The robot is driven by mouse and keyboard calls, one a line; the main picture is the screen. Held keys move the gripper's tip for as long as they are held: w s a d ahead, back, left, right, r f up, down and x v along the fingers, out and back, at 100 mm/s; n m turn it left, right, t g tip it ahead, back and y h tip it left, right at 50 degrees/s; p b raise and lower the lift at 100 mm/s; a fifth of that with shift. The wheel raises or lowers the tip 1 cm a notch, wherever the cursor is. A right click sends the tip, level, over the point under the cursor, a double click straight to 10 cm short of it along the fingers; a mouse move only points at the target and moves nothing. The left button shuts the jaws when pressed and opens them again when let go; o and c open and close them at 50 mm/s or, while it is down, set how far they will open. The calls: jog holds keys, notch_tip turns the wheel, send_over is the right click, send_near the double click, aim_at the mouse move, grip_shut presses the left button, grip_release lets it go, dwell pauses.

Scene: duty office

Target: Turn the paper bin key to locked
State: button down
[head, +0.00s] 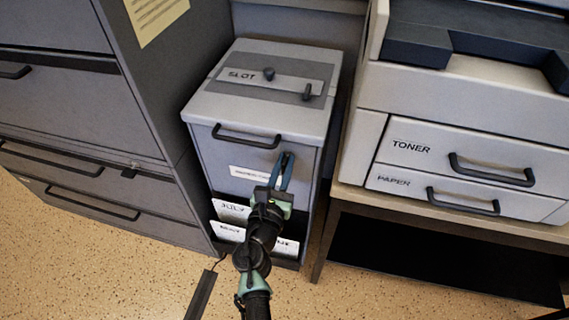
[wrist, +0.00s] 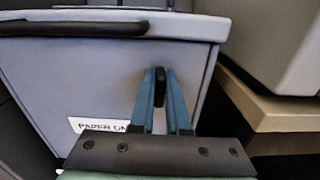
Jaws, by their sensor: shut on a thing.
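The paper bin (head: 222,165) is a grey box with a label on its front, standing between a dark cabinet and a printer stand. It also shows in the wrist view (wrist: 60,75). My gripper (head: 286,158) is at the right part of the bin's front, below the lid. In the wrist view its blue fingers (wrist: 161,92) are shut on a small dark upright key (wrist: 160,84) against the front. The key looks roughly vertical there. In the head view the fingers hide the key. I cannot read any lock markings around it.
A black handle (head: 246,136) crosses the bin's front left of my gripper. The lid has a SLOT plate (head: 248,76) with two dark knobs. A dark cabinet (head: 150,100) stands close on the left. The printer stand (head: 345,197) is on the right.

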jog(key=m+b, duration=0.1)
jog(key=m, duration=0.1)
jog(key=m+b, duration=0.1)
jog(key=m, duration=0.1)
jog(key=shift+f+m+b, duration=0.2)
jog(key=shift+m+b, duration=0.1)
jog(key=shift+b, duration=0.1)
jog(key=m+b, duration=0.2)
jog(key=m, duration=0.2)
jog(key=shift+s+d+b, duration=0.1)
jog(key=shift+b, duration=0.2)
jog(key=m+b, duration=0.2)
jog(key=m, duration=0.3)
jog(key=shift+f+b, duration=0.15)
jog(key=shift+b, duration=0.25)
jog(key=shift+m+b, duration=1.15)
jog(key=shift+m, duration=0.75)
jog(key=c, duration=0.9)
grip_release()
